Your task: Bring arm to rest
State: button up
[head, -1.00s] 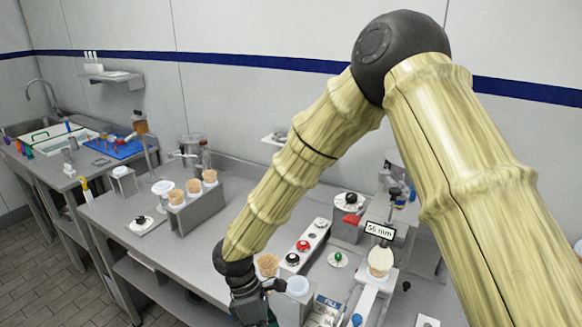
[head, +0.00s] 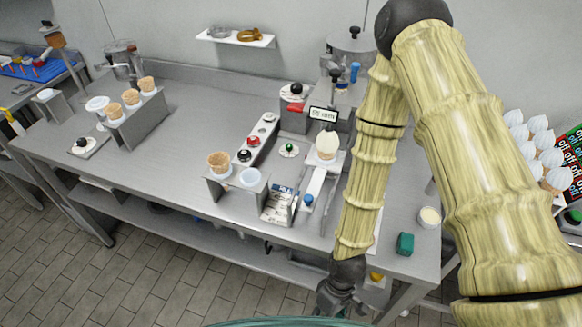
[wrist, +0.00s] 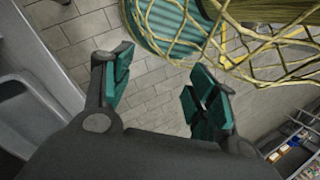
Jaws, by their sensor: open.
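My gripper (head: 338,297) hangs low at the front edge of the steel bench (head: 190,165) in the head view, to the right of the bench's middle. In the wrist view, its two teal-padded fingers (wrist: 160,95) stand wide apart with nothing between them. My arm comes down from the upper right and hides part of the bench's right side.
A stand with a cone (head: 219,161) and a white cup (head: 250,177) is near the bench's front. A cone holder (head: 137,117) stands at left. A green block (head: 405,243) and cream-filled cup (head: 429,217) lie right of my arm. Floor tiles (head: 120,260) are clear in front.

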jog(key=s+d+f+m+t+h, duration=0.1)
jog(key=d+f+m+t, duration=0.1)
jog(key=d+m, duration=0.2)
jog(key=s+d+f+m+t, duration=0.2)
jog(key=d+m, duration=0.2)
jog(key=d, duration=0.6)
jog(key=shift+d+m+h, duration=0.15)
jog(key=shift+m+h, duration=0.15)
jog(key=shift+h, duration=0.1)
